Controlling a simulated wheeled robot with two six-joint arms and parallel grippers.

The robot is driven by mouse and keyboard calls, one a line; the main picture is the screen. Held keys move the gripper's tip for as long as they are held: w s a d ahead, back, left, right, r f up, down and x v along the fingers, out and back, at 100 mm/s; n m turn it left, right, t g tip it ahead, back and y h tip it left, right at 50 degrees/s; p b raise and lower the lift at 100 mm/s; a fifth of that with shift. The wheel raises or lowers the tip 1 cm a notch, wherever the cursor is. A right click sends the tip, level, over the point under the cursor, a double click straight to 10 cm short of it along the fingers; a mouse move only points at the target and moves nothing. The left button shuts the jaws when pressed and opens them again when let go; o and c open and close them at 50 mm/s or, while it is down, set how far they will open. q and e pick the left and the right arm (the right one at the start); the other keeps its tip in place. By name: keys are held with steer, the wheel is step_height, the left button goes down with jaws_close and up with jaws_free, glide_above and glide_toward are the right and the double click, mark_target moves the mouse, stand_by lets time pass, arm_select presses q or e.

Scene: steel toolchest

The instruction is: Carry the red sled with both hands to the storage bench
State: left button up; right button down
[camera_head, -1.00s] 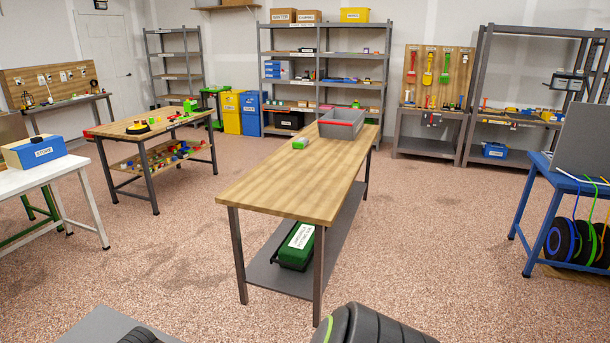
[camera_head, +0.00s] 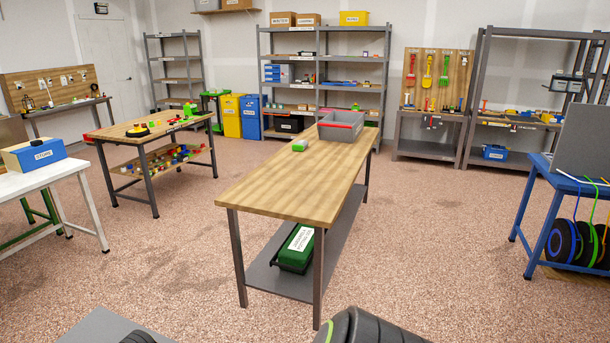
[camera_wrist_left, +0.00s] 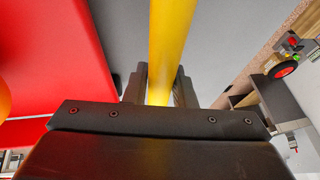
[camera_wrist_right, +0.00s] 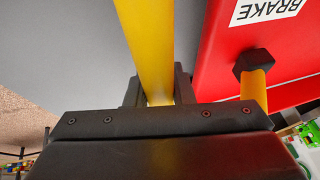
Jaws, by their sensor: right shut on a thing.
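The red sled shows only in the wrist views, as a red body (camera_wrist_left: 55,55) left of my left gripper and a red panel (camera_wrist_right: 240,65) marked BRAKE right of my right gripper. A yellow bar (camera_wrist_left: 172,40) runs between the fingers of my left gripper (camera_wrist_left: 160,85), which look closed on it. My right gripper (camera_wrist_right: 158,88) is shut on a yellow bar (camera_wrist_right: 147,40). A short yellow rod (camera_wrist_right: 254,88) with a black knob is beside it. The head view shows neither gripper nor the sled. I cannot tell which bench is the storage bench.
A wooden-topped bench (camera_head: 275,195) stands ahead, bearing a grey tray (camera_head: 345,138). A white table (camera_head: 40,175) with a labelled blue box is left, a blue bench (camera_head: 545,170) right. Shelves (camera_head: 322,75) line the back wall. Speckled floor (camera_head: 430,230) is open between the benches.

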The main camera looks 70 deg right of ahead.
arm_select(q)
steer(key=o, duration=0.5)
steer(key=shift+s+f, duration=0.15)
steer(key=shift+f, duration=0.05)
arm_select(e)
steer(key=shift+s+f, duration=0.3)
steer(key=shift+f, duration=0.1)
arm_select(q)
steer(key=shift+f, duration=0.1)
arm_select(e)
steer(key=c, duration=1.6)
jaws_free()
steer(key=shift+f, duration=0.15)
steer(key=o, duration=0.4)
steer(key=shift+w, duration=0.15)
steer(key=shift+o, duration=0.2)
steer(key=shift+r, duration=0.2)
arm_select(q)
steer(key=shift+c, duration=0.2)
arm_select(e)
steer(key=shift+w, duration=0.1)
